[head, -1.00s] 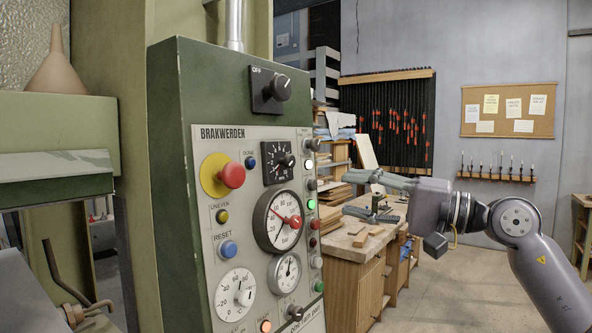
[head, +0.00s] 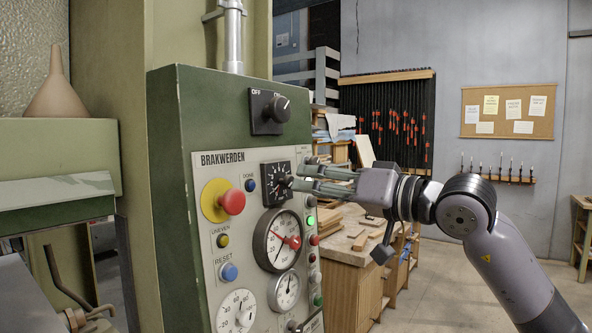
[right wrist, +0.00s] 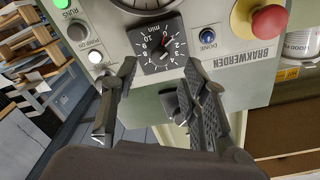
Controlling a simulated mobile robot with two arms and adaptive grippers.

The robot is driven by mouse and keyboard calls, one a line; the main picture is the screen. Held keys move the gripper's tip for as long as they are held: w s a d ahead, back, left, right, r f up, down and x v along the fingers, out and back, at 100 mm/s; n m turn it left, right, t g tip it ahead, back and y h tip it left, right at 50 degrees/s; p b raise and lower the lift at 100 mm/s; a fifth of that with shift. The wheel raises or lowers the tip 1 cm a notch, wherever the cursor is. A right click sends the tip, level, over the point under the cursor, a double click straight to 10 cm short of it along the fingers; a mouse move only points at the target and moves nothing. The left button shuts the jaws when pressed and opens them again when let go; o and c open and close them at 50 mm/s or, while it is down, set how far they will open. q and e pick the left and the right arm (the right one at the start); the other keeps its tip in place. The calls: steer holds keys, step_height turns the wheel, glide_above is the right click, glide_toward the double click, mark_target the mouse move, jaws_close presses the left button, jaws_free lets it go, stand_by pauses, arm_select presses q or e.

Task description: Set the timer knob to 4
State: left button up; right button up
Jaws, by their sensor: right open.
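The timer knob (head: 286,182) sits on a black square dial marked in minutes on the press's control panel. In the right wrist view the timer dial (right wrist: 150,52) appears turned, with a red mark near its middle; I cannot read the setting surely. My right gripper (head: 300,178) is open in front of the dial, its fingertips close to the knob and partly overlapping it in the head view. In the right wrist view the open fingers (right wrist: 160,78) point at the dial with nothing between them; touch is not evident. My left gripper is not in view.
A red mushroom button (head: 232,202) and a blue DONE button (head: 250,185) are left of the dial. A pressure gauge (head: 266,242) is below, and an OFF/ON switch (head: 278,110) above. A workbench (head: 345,255) stands behind my right arm.

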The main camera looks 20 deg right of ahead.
mark_target(286, 182)
steer(key=p+x, duration=0.1)
steer(key=x, duration=0.4)
jaws_close()
stand_by(0.5)
